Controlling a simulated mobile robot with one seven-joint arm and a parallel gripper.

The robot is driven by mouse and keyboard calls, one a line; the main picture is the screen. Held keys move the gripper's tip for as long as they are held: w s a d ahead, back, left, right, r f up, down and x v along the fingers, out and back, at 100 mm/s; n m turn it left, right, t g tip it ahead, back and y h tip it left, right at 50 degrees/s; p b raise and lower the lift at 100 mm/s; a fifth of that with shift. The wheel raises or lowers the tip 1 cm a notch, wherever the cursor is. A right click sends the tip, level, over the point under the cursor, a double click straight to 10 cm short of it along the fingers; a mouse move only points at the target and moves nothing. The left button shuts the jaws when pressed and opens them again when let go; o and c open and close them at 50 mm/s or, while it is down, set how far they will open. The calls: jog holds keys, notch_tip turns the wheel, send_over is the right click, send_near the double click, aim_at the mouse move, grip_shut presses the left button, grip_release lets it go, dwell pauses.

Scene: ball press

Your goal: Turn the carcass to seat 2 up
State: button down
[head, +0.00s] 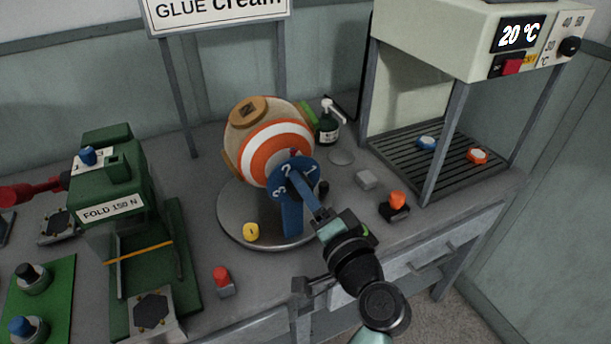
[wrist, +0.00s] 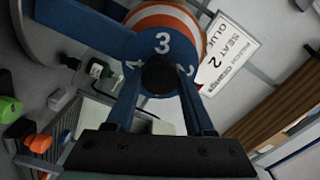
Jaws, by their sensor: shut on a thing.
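The carcass (head: 262,150) is a beige ball with an orange and white ring, held above a round grey base (head: 232,222). A brown disc with a dark square mark (head: 248,111) is on its upper left, and another brown edge shows on its left side. A blue dial (head: 283,176) with the numbers 1, 2 and 3 sits at its front on a blue post; 2 is near the top in the head view. In the wrist view my gripper (wrist: 160,84) is shut on the black knob (wrist: 158,74) at the dial's middle. My gripper (head: 302,186) hides part of the dial in the head view.
A yellow piece (head: 251,232) is on the base's front edge. A green press (head: 105,190) is left, a heater cabinet (head: 440,40) right. A bottle (head: 327,125) and small coloured buttons stand nearby.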

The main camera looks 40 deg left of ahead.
jog(key=shift+f+m+p, duration=0.1)
jog(key=shift+m+p, duration=1)
jog(key=shift+m, duration=0.7)
jog(key=shift+f+m+p, duration=0.1)
jog(key=shift+m+p, duration=0.2)
jog(key=shift+m, duration=0.3)
jog(key=shift+c, duration=1.3)
grip_release()
jog(key=shift+d, duration=0.1)
jog(key=b+v, duration=0.1)
jog(key=v, duration=1.2)
